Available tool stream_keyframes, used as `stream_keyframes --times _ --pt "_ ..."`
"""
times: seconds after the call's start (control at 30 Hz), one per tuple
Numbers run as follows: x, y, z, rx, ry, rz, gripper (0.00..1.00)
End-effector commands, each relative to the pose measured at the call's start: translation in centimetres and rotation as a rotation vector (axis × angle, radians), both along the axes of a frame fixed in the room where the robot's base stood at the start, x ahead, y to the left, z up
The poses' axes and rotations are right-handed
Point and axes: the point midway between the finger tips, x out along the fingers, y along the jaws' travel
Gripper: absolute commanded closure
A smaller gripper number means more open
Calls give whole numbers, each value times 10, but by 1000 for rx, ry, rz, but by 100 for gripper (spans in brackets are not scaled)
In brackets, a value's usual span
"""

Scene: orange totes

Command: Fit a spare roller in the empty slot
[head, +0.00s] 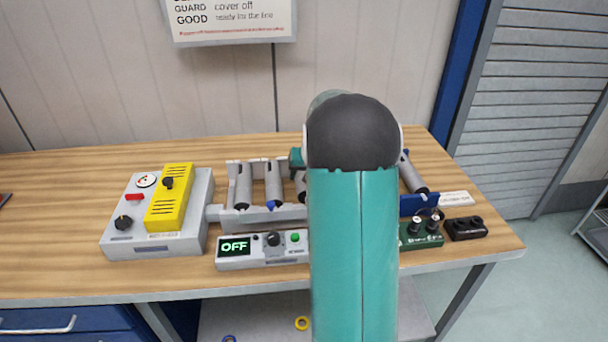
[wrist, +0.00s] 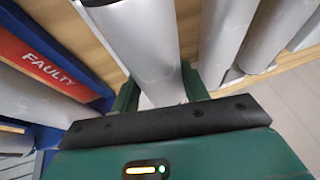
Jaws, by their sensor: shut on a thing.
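In the wrist view my gripper (wrist: 160,90) is shut on a pale grey roller (wrist: 143,45), with one green finger on each side of it. Whether this roller is clear of its support, I cannot tell. In the head view my arm hides most of the gripper and the held roller. The grey roller frame (head: 262,215) stands on the bench left of my arm, with several grey rollers (head: 273,183) lying side by side in it. Its right part is behind my arm, and I see no empty slot. Another roller (head: 412,173) shows right of my arm.
A red and blue holder marked FAULTY (wrist: 45,62) is left of the held roller; more rollers (wrist: 228,35) are close on the right. The bench also bears a control box with a yellow cover (head: 168,198), an OFF panel (head: 262,250) and a green box (head: 420,233).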

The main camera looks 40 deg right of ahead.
Motion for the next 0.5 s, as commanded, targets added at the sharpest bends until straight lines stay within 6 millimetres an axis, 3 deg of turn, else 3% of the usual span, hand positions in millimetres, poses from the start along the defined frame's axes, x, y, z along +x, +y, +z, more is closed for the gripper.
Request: stream_keyframes --times 0.5 --pt "0 -1 -10 -2 -2 -1 91"
